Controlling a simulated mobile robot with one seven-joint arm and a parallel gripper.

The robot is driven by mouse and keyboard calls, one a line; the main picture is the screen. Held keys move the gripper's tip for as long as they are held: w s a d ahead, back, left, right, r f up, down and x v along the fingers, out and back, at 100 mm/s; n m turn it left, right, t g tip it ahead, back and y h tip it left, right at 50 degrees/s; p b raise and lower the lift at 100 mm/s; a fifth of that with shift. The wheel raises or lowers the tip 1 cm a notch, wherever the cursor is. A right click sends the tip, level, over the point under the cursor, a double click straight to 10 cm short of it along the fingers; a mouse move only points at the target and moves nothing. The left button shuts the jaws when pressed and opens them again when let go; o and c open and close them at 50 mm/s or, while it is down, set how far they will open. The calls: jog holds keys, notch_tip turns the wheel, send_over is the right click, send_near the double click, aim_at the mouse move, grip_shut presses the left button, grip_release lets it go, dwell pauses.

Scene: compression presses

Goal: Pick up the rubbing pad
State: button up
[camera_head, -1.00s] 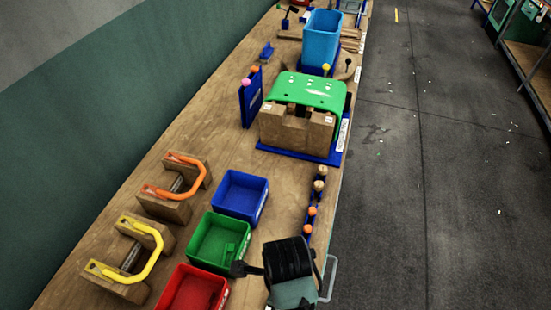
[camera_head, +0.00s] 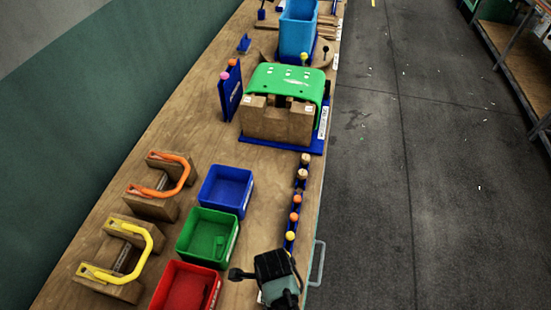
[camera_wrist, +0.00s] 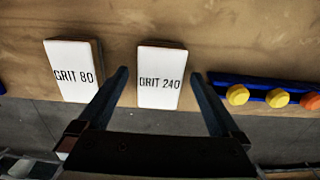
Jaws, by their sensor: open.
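Two white-faced blocks lie on the wooden bench in the wrist view, both likely rubbing pads. One is marked GRIT 80 (camera_wrist: 72,82), the other GRIT 240 (camera_wrist: 161,64). My gripper (camera_wrist: 159,75) is open and empty, with its fingers in the picture on either side of the GRIT 240 block. The frames do not show the height of the fingertips above it. In the head view my dark wrist (camera_head: 274,266) is over the bench's near right edge and hides most of that spot.
Right of the GRIT 240 block is a blue rail (camera_wrist: 258,80) with yellow and orange knobs. Red (camera_head: 186,290), green (camera_head: 236,245) and blue (camera_head: 246,196) bins stand left of my wrist. A metal handle (camera_head: 318,264) sticks out at the bench edge. The floor aisle is clear.

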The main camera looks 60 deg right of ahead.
jog(key=c, duration=1.4)
notch_tip(320, 180, up, 10)
jog(key=shift+b, duration=0.4)
